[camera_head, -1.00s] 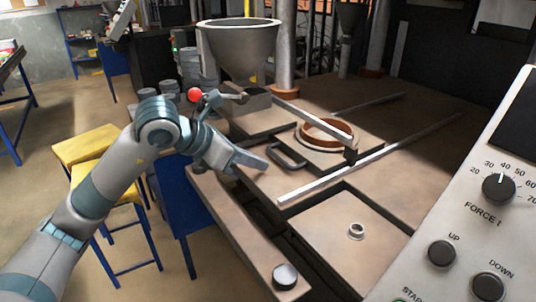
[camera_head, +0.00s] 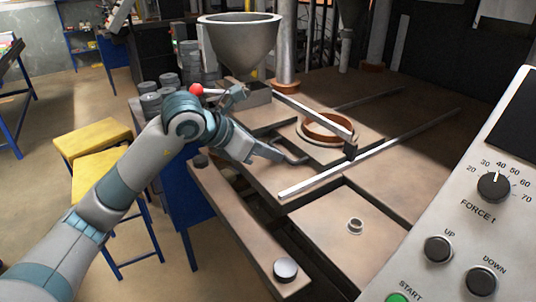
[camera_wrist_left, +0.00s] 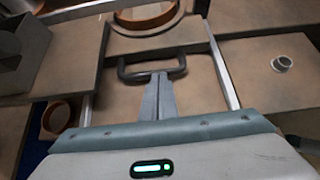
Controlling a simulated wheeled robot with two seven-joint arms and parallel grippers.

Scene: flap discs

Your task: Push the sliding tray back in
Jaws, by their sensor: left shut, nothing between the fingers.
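The ring also shows in the left wrist view (camera_wrist_left: 146,20). My right gripper is not in view.
A grey hopper (camera_head: 240,40) stands behind the tray. A red-knobbed lever (camera_head: 196,90) is close to my left wrist. A control panel (camera_head: 470,220) fills the right side. Yellow stools (camera_head: 95,145) stand at left. A small metal ring (camera_head: 355,225) sits on the plate right of the rail.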

